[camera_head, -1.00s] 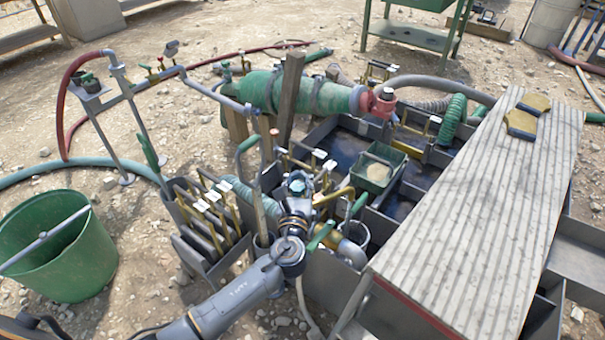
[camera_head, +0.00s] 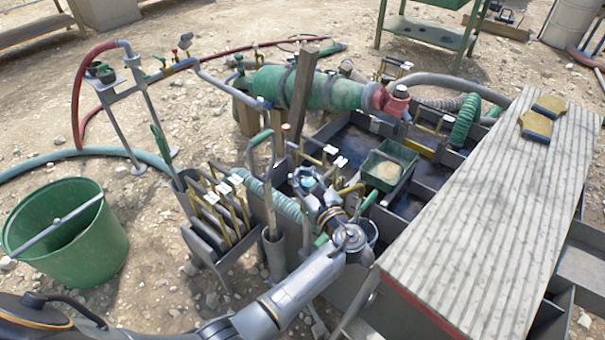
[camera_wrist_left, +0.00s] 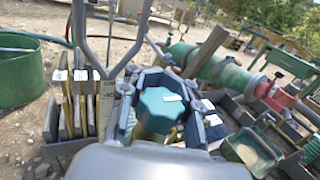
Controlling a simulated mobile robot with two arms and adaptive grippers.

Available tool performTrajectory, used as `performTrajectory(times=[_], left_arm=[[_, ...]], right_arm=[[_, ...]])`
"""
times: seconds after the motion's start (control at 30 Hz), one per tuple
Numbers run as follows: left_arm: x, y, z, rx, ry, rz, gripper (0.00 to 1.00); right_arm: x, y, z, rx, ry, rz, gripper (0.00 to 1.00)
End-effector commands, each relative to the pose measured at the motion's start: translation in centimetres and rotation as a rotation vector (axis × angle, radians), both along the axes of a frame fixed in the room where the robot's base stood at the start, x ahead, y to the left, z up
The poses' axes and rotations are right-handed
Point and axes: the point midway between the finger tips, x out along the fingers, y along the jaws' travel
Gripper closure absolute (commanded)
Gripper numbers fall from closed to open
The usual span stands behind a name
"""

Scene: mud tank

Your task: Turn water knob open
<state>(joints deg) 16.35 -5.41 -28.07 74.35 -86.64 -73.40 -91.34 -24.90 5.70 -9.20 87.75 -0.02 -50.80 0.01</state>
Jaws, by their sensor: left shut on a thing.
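The water knob (camera_wrist_left: 160,108) is a teal, lobed knob with a pale mark on top. In the left wrist view it sits between the fingers of my left gripper (camera_wrist_left: 163,100), which is shut on it. In the head view the knob (camera_head: 308,181) is a small bluish spot at the tip of my left gripper (camera_head: 312,184), beside the tank's near left corner. My left wrist lies to the lower right of the knob there. The fingers hide the knob's sides, and the pipe under it is mostly hidden. My right gripper is not in view.
A green bucket (camera_head: 112,245) stands at left. A rack of upright plates (camera_head: 212,215) and tool handles (camera_head: 272,200) stand close left of my gripper. A green cylinder (camera_head: 330,90) lies behind. A ridged board (camera_head: 480,225) covers the right of the tank (camera_head: 365,290).

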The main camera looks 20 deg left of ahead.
Motion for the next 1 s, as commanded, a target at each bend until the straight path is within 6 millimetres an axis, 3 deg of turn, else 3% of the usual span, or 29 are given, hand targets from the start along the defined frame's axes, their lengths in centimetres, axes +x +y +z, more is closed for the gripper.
performTrajectory(times=[0.37, 0.4, 0.5, 0.83, 1.0], left_arm=[[-0.1, 0.0, -0.2, -0.001, 0.003, 0.006, 1.0], [-0.1, 0.0, -0.2, -0.001, 0.003, 0.006, 0.76], [-0.1, 0.0, -0.1, -0.001, 0.003, 0.005, 0.59], [-0.2, -0.2, -0.1, -0.001, 0.001, 0.004, 0.59], [-1.7, -1.7, -0.1, -0.002, 0.002, 0.003, 0.59]], right_arm=[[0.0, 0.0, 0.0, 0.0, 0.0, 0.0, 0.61], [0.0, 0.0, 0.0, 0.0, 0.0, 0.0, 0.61], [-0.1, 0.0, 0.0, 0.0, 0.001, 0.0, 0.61], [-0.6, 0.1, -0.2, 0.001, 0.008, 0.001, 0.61], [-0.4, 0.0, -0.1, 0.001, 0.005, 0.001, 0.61]])
